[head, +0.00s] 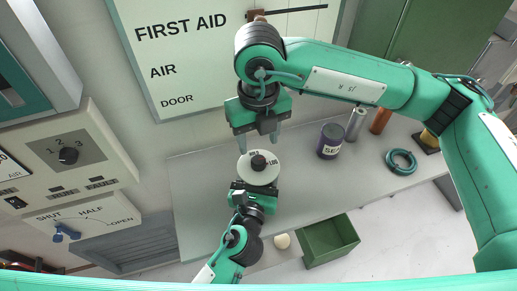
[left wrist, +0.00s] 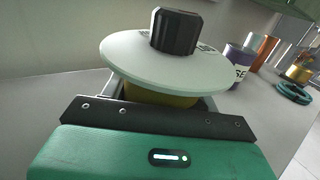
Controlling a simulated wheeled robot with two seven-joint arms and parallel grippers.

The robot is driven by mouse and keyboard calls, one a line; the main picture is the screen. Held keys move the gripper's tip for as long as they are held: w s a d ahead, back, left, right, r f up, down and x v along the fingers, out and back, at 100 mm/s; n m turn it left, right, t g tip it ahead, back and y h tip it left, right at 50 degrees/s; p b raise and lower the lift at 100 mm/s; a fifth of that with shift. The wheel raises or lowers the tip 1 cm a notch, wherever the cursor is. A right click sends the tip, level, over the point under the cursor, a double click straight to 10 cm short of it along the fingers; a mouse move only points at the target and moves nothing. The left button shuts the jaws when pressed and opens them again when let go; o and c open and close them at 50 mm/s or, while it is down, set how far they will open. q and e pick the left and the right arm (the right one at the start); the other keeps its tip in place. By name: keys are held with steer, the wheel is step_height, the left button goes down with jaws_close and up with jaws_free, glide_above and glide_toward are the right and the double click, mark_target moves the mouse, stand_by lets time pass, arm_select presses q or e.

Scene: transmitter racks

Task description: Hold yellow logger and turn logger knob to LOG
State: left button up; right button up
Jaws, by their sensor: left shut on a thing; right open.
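The logger shows in the head view as a round white dial plate (head: 258,175) with a black knob (head: 258,162) in its middle and "LOG" lettering at its right. In the left wrist view its yellow body (left wrist: 160,93) shows under the white plate (left wrist: 165,55), with the black knob (left wrist: 175,31) upright on top. My left gripper (head: 256,188) is shut on the yellow body, below the plate. My right gripper (head: 256,140) is open and empty, its fingers pointing down just beyond the knob. The knob's pointer cannot be made out.
A grey bench (head: 205,195) lies under the logger. To its right stand a purple jar (head: 330,141), a grey cylinder (head: 356,122), an orange cylinder (head: 381,119) and a teal ring (head: 400,161). A green bin (head: 329,241) is at the front. A control panel (head: 70,165) is at left.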

mark_target(258, 159)
step_height(258, 159, up, 6)
stand_by(0.5)
arm_select(q)
steer(key=o, duration=1.3)
